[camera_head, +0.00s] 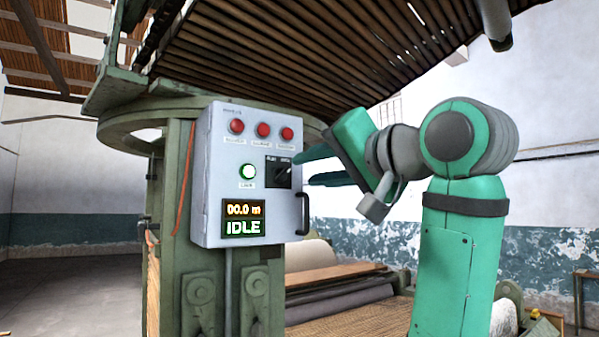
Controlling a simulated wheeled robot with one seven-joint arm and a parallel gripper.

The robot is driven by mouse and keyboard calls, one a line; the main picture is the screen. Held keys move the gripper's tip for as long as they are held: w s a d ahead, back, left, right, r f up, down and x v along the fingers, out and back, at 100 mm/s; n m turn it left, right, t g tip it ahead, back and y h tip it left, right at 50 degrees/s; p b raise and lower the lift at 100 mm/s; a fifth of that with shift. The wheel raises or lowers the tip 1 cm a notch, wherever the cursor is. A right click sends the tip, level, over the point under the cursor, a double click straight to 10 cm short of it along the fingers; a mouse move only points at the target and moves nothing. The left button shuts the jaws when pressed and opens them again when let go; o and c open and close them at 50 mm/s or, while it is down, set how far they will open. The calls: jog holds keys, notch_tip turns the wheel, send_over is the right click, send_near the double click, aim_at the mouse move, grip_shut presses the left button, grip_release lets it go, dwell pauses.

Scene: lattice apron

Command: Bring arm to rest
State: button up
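My gripper (305,167) is to the right of the grey control box (228,178), its two dark teal fingers pointing left. A gap shows between the fingers, and nothing is visible between them. The fingertips lie at the box's right edge in the picture; I cannot tell whether they touch it. My green arm rises at the right and bends at the wrist toward the box.
The box is fixed to a green machine column (175,230). A handle (303,212) juts from its right side. A slatted lattice (300,50) slopes overhead. Rollers and woven matting (355,322) lie low behind my arm. Open floor (70,290) shows at left.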

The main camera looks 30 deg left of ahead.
jog(key=shift+v, duration=0.95)
